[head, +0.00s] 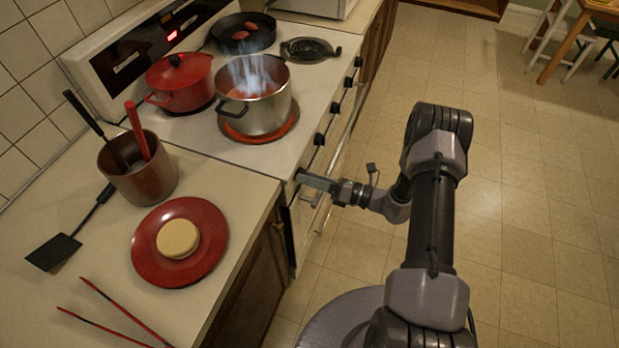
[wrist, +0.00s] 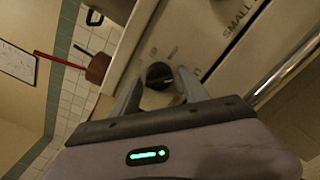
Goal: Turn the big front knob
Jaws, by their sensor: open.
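Several black knobs line the front edge of the white stove in the head view, the nearest one (head: 319,139) just above my gripper (head: 300,178). My gripper is at the stove's front near its close corner. In the wrist view, a round black knob (wrist: 159,76) on the pale panel lies between the two open fingers (wrist: 161,84). I see no finger touching it. Small marks surround the knob, and the word "SMALL" is printed to its right. I cannot tell which burner it serves.
A steaming steel pot (head: 254,100) stands on a red-glowing burner (head: 259,136). Behind are a red lidded pot (head: 182,82) and a black pan (head: 243,34). A metal handle bar (wrist: 285,72) runs beside the panel.

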